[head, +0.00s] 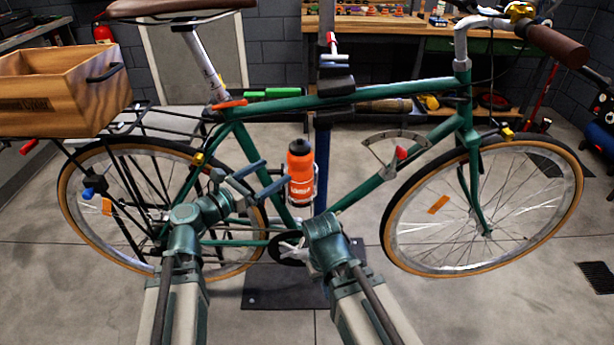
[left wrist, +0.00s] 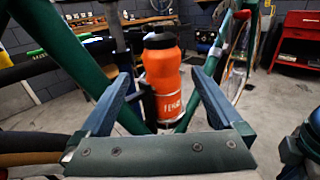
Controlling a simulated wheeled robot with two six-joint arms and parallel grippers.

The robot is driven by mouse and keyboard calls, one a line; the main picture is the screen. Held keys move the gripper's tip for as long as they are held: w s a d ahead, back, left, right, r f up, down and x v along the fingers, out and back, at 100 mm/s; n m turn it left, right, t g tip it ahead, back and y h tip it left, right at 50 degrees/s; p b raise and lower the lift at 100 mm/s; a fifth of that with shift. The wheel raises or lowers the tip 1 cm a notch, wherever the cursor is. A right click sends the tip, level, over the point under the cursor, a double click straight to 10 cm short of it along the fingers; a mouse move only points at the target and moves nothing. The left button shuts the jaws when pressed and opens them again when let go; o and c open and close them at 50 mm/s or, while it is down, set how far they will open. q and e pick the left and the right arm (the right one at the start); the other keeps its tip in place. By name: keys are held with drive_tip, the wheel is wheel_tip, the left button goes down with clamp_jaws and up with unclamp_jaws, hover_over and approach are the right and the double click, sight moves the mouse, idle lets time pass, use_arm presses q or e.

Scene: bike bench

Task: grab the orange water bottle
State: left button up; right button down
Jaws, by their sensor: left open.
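The orange water bottle (head: 301,178) with a black cap stands upright at the green bicycle frame (head: 352,197), in a holder whose edge shows at its base. My left gripper (head: 277,170) is open and empty, just left of the bottle at its mid height, with its tips close to the bottle's side. In the left wrist view the bottle (left wrist: 163,84) shows centred between the two blue fingers (left wrist: 160,80). I cannot tell whether the tips are beside it or short of it. My right arm reaches in low, below the bottle; its fingers are hidden.
The bicycle's top tube (head: 300,101) runs above the bottle. A blue stand post (head: 322,170) is behind it. A wooden crate (head: 60,90) sits on the rear rack at left. A workbench (head: 400,25) stands at the back. The floor in front is clear.

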sight(300, 157)
use_arm(q)
drive_tip(key=x, duration=1.3)
drive_tip(key=shift+w+d, duration=0.25)
drive_tip(key=shift+d, duration=0.05)
clamp_jaws()
